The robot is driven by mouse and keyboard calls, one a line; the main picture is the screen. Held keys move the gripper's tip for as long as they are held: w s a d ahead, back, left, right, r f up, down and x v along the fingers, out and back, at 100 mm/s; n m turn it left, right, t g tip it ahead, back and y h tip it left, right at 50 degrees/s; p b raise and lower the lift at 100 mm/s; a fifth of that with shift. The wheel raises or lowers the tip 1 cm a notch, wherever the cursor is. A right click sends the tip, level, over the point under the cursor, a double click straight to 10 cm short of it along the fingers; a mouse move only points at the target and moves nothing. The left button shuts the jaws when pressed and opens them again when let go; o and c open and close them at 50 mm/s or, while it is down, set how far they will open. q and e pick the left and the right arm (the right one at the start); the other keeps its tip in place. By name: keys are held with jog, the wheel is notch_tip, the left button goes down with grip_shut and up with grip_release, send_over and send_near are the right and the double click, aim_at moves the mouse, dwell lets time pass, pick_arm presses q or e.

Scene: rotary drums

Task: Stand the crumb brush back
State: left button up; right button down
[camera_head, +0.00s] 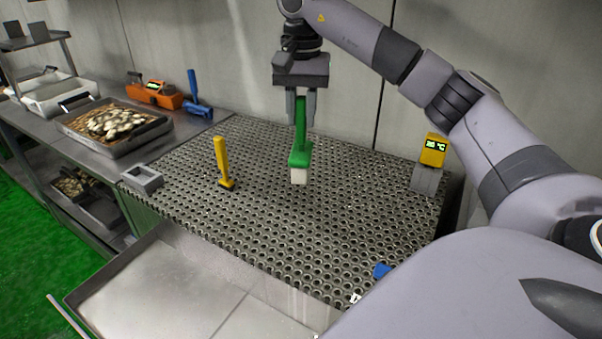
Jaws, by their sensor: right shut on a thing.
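The crumb brush (300,150) is green with a pale block of bristles at its lower end. It hangs upright, bristles down, over the perforated metal top (262,230). My right gripper (301,118) comes from above and is shut on the brush's handle. I cannot tell whether the bristles touch the surface. A small grey open-topped holder (142,179) is at the left edge of the perforated top, apart from the brush. My left gripper is not in view.
A yellow upright-handled tool (222,160) stands left of the brush. A yellow display unit (434,150) sits on a grey block at right. A blue piece (381,270) lies near the front edge. A tray of food (115,126), orange device (155,95) and blue tool (197,95) are at left.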

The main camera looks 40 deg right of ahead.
aim_at(301, 149)
notch_tip(301, 149, down, 8)
jog(key=shift+f+b, duration=0.2)
jog(key=shift+b, duration=0.9)
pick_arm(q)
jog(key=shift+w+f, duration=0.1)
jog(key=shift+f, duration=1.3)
pick_arm(e)
jog(key=shift+f, duration=2.5)
jog(key=shift+f, duration=0.15)
jog(key=c, duration=0.9)
grip_release()
notch_tip(301, 149, up, 7)
jog(key=shift+f, duration=0.1)
pick_arm(q)
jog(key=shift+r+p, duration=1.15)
jog(key=shift+p, duration=0.1)
pick_arm(e)
jog(key=shift+r, duration=2.8)
